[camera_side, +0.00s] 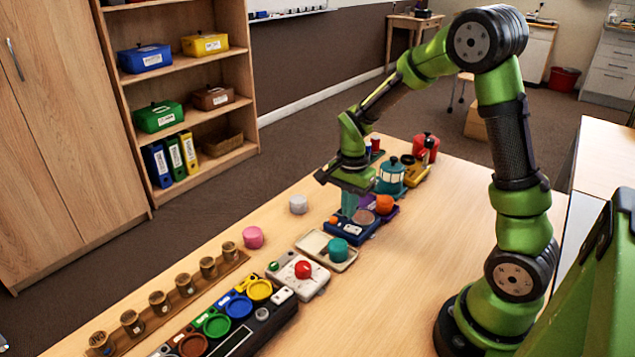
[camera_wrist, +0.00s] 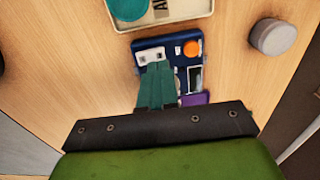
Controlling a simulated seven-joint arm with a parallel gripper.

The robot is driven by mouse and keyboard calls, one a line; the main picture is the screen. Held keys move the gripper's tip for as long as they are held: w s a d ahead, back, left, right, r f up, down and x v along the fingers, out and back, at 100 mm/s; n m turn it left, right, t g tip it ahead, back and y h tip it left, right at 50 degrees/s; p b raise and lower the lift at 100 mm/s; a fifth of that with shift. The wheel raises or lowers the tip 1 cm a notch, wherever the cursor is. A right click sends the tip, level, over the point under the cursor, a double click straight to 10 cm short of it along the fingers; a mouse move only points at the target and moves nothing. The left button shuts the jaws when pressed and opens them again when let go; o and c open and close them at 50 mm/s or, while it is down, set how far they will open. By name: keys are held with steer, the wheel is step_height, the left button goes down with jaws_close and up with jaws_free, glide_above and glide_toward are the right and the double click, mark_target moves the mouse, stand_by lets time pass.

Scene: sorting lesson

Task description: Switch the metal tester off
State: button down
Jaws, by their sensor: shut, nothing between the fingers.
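The blue device (camera_side: 372,229), which I take for the metal tester, sits on the table beneath my gripper. It also shows in the wrist view (camera_wrist: 173,47). It has an orange knob (camera_wrist: 192,48), a white switch panel (camera_wrist: 150,55) and a small pale window (camera_wrist: 195,80). My gripper (camera_side: 348,213) points down over it with its teal fingers shut and empty. In the wrist view the fingertips (camera_wrist: 157,66) are at the near edge of the white switch panel and hide part of the device. I cannot tell whether they touch it, or the switch's position.
A cream tray (camera_wrist: 180,9) with a teal lump (camera_side: 338,249) lies beside the device. A purple item (camera_wrist: 194,98) is close on the other side.

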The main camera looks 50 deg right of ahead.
mark_target(349, 228)
step_height(349, 228, up, 4)
steer(key=shift+f, duration=0.1)
stand_by(0.4)
steer(key=shift+s+a+f+n, duration=0.15)
steer(key=shift+s+f+n, duration=0.1)
steer(key=shift+n, duration=0.55)
steer(key=s+a+r+n+t+y, duration=0.2)
steer(key=s+a+r+n+t, duration=0.5)
steer(key=s+a+r+n, duration=0.4)
step_height(349, 228, up, 4)
steer(key=shift+s+a+f+n, duration=0.2)
steer(key=shift+a+f+n, duration=0.05)
steer(key=shift+a+n, duration=0.4)
